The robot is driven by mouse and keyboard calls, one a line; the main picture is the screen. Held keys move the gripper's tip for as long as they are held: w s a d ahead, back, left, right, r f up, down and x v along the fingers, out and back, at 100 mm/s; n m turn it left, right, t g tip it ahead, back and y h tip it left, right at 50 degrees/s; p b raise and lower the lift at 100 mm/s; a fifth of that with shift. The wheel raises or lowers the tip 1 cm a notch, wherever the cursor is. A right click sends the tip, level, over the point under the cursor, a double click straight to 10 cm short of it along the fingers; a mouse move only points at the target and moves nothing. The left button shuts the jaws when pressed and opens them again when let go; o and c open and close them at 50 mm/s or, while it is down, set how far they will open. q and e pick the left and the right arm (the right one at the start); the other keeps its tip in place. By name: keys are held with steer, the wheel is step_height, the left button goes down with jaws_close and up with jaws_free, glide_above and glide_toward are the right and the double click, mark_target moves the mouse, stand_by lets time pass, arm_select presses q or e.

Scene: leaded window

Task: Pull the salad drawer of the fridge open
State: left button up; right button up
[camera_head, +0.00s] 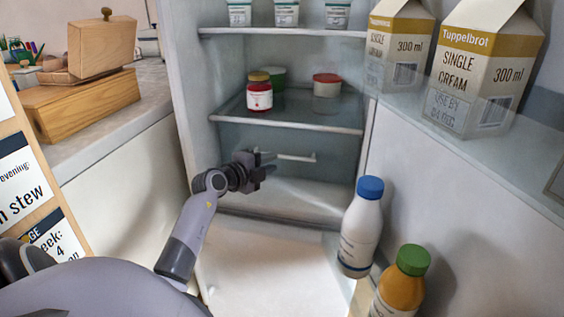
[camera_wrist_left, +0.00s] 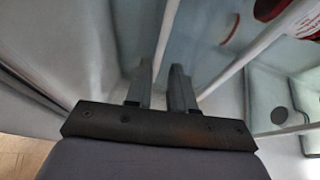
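The salad drawer (camera_head: 290,190) is the pale, see-through bin low in the fridge, under the lower glass shelf. It looks pushed in. Its white bar handle (camera_head: 297,157) runs across the front. My left gripper (camera_head: 266,167) is at the left end of this handle. In the left wrist view, my two dark fingers (camera_wrist_left: 160,88) stand a small gap apart. A pale bar (camera_wrist_left: 167,35), seemingly the handle, runs down to the gap between them. Whether the fingers press on it I cannot tell. My right gripper is not in view.
A glass shelf (camera_head: 290,117) with jars is above the drawer. In the door at right are a blue-capped bottle (camera_head: 361,230), a green-capped bottle (camera_head: 402,285) and cream cartons (camera_head: 480,75). The fridge floor (camera_head: 270,270) in front is clear. A counter (camera_head: 110,130) is at left.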

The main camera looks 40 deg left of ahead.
mark_target(281, 157)
arm_select(q)
steer(key=x, duration=0.2)
steer(key=b+x, duration=0.1)
steer(key=x, duration=0.1)
steer(key=b+x, duration=0.1)
steer(key=x, duration=0.1)
steer(key=shift+w+a+f, duration=0.15)
steer(key=shift+w+a, duration=0.05)
steer(key=shift+a, duration=0.25)
steer(key=shift+w+b, duration=0.2)
steer(key=shift+b, duration=0.15)
steer(key=shift+w, duration=0.15)
jaws_close()
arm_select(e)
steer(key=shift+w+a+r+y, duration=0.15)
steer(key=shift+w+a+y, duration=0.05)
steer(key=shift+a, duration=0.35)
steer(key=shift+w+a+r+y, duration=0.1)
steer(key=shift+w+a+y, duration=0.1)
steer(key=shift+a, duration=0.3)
